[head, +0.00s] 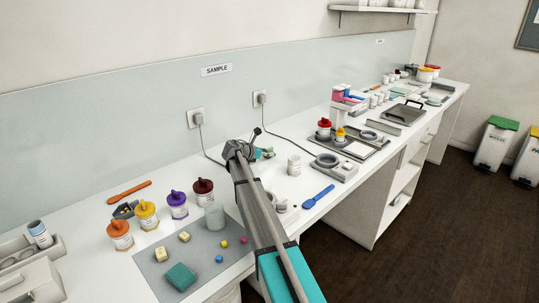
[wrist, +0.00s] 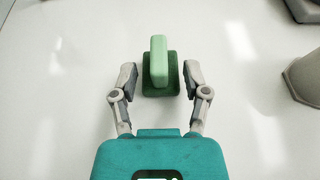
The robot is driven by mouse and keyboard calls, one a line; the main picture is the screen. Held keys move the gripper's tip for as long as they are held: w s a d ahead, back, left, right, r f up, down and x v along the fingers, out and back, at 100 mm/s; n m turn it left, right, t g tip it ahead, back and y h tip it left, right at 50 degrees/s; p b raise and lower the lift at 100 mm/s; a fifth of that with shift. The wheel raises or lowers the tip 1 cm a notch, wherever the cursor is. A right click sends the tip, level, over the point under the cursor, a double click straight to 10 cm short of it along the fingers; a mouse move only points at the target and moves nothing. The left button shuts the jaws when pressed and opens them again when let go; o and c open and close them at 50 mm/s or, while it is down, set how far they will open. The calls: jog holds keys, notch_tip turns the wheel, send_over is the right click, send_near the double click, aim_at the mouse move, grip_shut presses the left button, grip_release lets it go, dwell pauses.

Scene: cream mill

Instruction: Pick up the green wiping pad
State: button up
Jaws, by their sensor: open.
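The green wiping pad (wrist: 159,88) has a dark green base with a pale green upright grip on top. In the wrist view it lies on the white bench top, between the two fingers of my gripper (wrist: 160,76). The fingers are open, with a visible gap on each side of the pad, and appear not to touch it. In the head view a small part of the pad (head: 268,153) shows beside the end of my arm; the rest is hidden, and my fingers are hard to make out there.
A white container (head: 294,165) stands just right of my gripper. A grey mat (head: 210,262) at the front holds a teal block (head: 181,276) and small cubes. Several lidded pots, such as the purple one (head: 177,205), stand left. A blue scoop (head: 318,196) lies near the front edge.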

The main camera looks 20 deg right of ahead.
jog(key=c, duration=0.5)
jog(key=shift+r, duration=0.1)
jog(key=shift+c, duration=0.2)
notch_tip(320, 180, up, 3)
jog(key=p, duration=0.3)
jog(key=s+d+r+p, duration=0.1)
jog(key=s+r+p, duration=0.8)
jog(key=s, duration=0.5)
jog(key=shift+d+r+p, duration=0.2)
jog(key=shift+r+p, duration=0.2)
jog(key=shift+p, duration=0.1)
